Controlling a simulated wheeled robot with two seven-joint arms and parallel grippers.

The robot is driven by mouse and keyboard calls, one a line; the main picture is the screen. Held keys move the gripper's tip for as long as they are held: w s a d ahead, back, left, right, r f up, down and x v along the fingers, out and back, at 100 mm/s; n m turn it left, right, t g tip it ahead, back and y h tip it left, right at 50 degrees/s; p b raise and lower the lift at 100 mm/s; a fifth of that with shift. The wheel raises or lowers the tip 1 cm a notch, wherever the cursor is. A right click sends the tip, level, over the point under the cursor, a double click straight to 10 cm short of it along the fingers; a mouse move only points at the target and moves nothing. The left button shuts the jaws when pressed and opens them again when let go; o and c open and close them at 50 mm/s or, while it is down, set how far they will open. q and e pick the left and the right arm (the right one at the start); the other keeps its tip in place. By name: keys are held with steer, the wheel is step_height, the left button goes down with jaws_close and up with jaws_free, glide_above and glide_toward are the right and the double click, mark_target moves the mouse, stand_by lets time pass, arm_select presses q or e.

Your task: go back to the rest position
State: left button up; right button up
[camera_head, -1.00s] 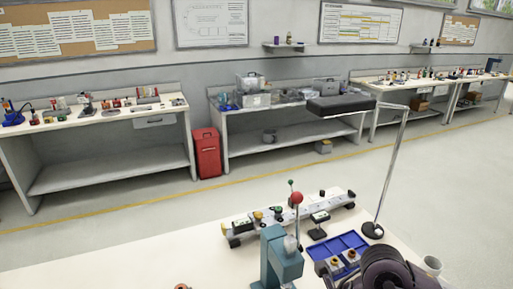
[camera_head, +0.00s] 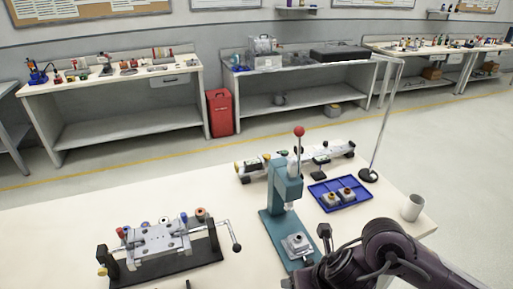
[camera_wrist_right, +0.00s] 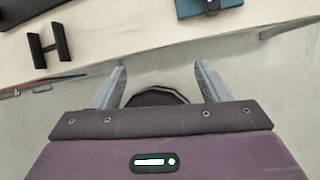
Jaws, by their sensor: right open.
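My right gripper (camera_wrist_right: 160,84) shows in the right wrist view. Its two grey fingers stand wide apart with nothing between them; a dark rounded shape lies behind them, over the grey floor. In the head view my right arm comes in at the lower right, beside the teal press (camera_head: 284,190) and in front of the blue tray (camera_head: 322,207). Its fingertips cannot be made out there. My left gripper is not in view.
A red bin (camera_head: 220,112) stands on the floor behind. The bench's left part is bare.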

steer(key=a+r+m+t+y, duration=0.25)
steer(key=a+r+m, duration=0.35)
steer(key=m, duration=0.9)
steer(key=s+d+f+m+g+h, duration=0.25)
steer(key=s+d+f+m, duration=0.35)
steer(key=m, duration=0.5)
steer(key=s+d+f+m+g+h, duration=0.1)
steer(key=s+d+f+m+h, duration=0.25)
steer(key=d+m, duration=0.65)
step_height(320, 180, down, 28)
steer(key=s+a+r+g, duration=0.1)
steer(key=s+a+g, duration=0.1)
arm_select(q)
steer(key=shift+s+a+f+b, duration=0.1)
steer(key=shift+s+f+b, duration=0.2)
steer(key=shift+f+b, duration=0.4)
arm_select(e)
steer(key=s+d+f, duration=0.2)
steer(key=s+f, duration=0.8)
steer(key=s+d+f, duration=0.2)
steer(key=s+f, duration=0.8)
steer(key=f, duration=0.1)
steer(key=shift+g+y, duration=0.35)
steer(key=shift+g, duration=0.05)
